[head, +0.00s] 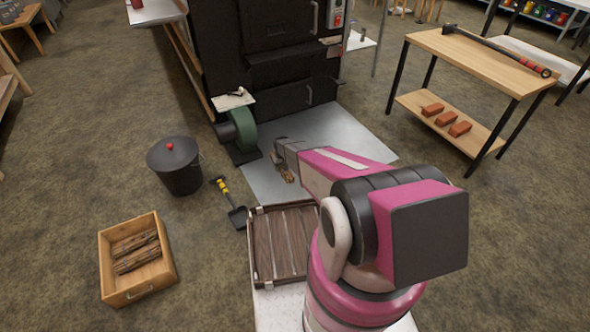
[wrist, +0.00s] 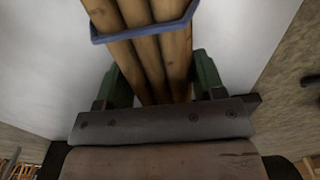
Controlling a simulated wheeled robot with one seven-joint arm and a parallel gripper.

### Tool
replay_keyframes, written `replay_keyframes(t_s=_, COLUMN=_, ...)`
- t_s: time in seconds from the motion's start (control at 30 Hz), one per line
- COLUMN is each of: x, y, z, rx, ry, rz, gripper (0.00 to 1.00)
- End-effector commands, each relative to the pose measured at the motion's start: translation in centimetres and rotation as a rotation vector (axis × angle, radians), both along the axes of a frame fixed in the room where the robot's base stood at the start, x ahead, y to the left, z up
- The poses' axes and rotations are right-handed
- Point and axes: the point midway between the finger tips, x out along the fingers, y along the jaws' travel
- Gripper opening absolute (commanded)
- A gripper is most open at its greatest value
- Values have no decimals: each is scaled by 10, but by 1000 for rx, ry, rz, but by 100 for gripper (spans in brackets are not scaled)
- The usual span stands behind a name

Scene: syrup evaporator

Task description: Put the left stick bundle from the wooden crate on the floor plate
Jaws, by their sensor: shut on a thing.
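My gripper (wrist: 152,88) is shut on a stick bundle (wrist: 145,50) of tan sticks with a blue band; its green fingers press on both sides. In the head view only a small part of the bundle (head: 290,177) shows under my gripper (head: 284,168), over the grey floor plate (head: 345,135). The pale plate (wrist: 45,70) also fills much of the wrist view behind the bundle. I cannot tell whether the bundle touches it. The wooden crate (head: 138,293) stands on the floor at lower left, with dark brown wood pieces (head: 136,252) inside.
The black evaporator (head: 270,60) stands at the plate's back edge, with a green blower (head: 242,130) at its left. A black lidded bin (head: 177,170) and a shovel (head: 233,205) are at left. A slatted tray (head: 283,240) is in front. A wooden table (head: 480,60) stands at right.

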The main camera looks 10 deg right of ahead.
Motion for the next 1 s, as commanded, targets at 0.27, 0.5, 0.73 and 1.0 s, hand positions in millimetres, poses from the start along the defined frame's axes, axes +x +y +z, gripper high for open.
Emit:
replay_keyframes(t_s=0.27, x=23, y=-46, z=-31, rx=0, ry=-1, rz=-1, gripper=35)
replay_keyframes(t_s=0.5, x=28, y=-59, z=-41, rx=0, ry=0, rz=0, gripper=35)
replay_keyframes(t_s=0.73, x=29, y=-59, z=-68, rx=0, ry=1, rz=1, gripper=35)
replay_keyframes(t_s=1.0, x=27, y=-59, z=-78, rx=0, ry=-1, rz=0, gripper=35)
